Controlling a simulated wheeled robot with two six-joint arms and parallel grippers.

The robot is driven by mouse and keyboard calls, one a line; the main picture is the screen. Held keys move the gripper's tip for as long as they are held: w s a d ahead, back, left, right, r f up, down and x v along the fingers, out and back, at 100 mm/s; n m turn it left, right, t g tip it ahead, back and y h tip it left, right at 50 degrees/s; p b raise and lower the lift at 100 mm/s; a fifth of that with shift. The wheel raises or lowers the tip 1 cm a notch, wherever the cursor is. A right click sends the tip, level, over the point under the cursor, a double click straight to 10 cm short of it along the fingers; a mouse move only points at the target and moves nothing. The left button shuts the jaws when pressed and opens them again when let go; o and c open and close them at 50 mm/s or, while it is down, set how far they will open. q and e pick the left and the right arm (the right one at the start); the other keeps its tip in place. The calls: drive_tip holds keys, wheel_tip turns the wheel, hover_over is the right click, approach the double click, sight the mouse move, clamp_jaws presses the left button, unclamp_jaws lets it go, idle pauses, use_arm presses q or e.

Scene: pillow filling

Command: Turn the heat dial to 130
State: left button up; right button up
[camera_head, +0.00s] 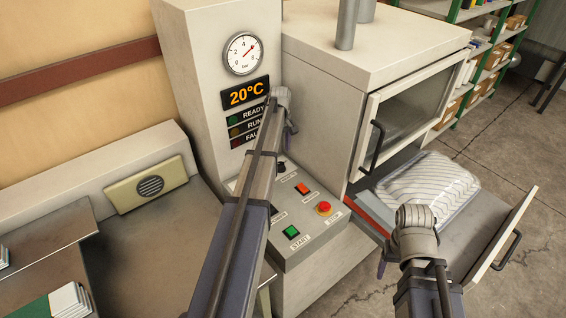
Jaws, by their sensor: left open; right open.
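The orange temperature display (246,93) reads 20°C on the white machine column. Below it, the sloped control panel (318,231) carries buttons and a small black control (281,168); I cannot tell if this is the heat dial. My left arm crosses the panel and hides part of it and its labels. My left gripper (291,129) is open, small in view, in front of the column above the panel. My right gripper (382,267) is open, mostly hidden beside its wrist, right of the panel near the open drawer. No dial scale is readable.
A round pressure gauge (243,54) sits above the display. The panel has a green START button (291,232), a red STOP button (324,208) and an orange button (302,188). A striped pillow (432,187) lies by the open door flap (508,230). A grey bench is at left.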

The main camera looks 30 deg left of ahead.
sight(281, 164)
use_arm(q)
wheel_tip(281, 164, down, 7)
drive_tip(key=b, duration=0.6)
drive_tip(key=shift+f+b, duration=0.15)
drive_tip(key=shift+b, duration=0.25)
clamp_jaws()
